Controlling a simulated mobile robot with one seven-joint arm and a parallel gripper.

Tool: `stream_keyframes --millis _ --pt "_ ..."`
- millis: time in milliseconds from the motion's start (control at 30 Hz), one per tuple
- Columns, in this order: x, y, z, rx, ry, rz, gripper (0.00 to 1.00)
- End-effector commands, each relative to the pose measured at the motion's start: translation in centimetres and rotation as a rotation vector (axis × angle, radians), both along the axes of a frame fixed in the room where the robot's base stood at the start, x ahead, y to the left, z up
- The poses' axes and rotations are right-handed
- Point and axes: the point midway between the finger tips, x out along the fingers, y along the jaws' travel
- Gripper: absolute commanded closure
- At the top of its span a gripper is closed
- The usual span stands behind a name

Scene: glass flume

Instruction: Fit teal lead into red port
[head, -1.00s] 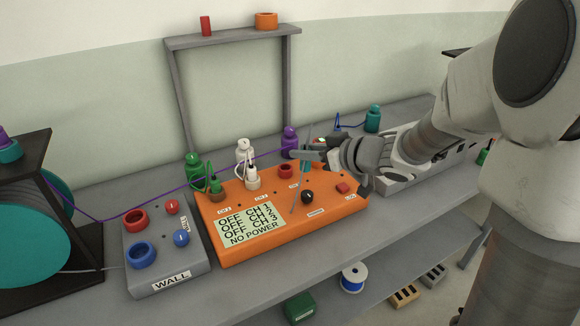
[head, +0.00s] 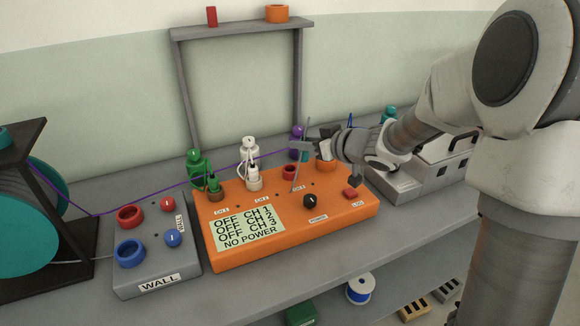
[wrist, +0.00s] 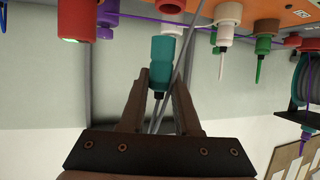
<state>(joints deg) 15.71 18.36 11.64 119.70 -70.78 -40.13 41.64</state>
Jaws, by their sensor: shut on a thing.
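My gripper (head: 312,146) is above the back right of the orange box (head: 235,263). In the wrist view my gripper (wrist: 158,88) is shut on the teal lead's plug (wrist: 161,62), with a thin grey strand beside it. In the head view the plug is mostly hidden by the fingers. A red port (head: 288,173) stands on the orange box, just left of and below my gripper. Another red port (head: 130,214) is on the grey WALL box. The plug appears apart from both red ports.
A green plug (head: 213,183) and a white plug (head: 253,172) sit in ports on the orange box. A purple cable (head: 140,200) crosses behind them. A black knob (head: 310,201) and red button (head: 350,193) stand in front. A grey shelf frame (head: 178,95) rises behind.

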Motion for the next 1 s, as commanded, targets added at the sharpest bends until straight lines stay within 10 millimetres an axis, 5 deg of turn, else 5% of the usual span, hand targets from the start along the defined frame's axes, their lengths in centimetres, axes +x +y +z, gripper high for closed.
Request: stream_keyframes --millis 300,633,1000 --pt "2.9 3.3 -2.6 -0.001 -0.002 0.002 1.0" --pt "3.0 3.3 -6.5 0.0 0.0 0.0 1.0" --pt "3.0 3.3 -6.8 -0.001 -0.001 0.0 1.0"
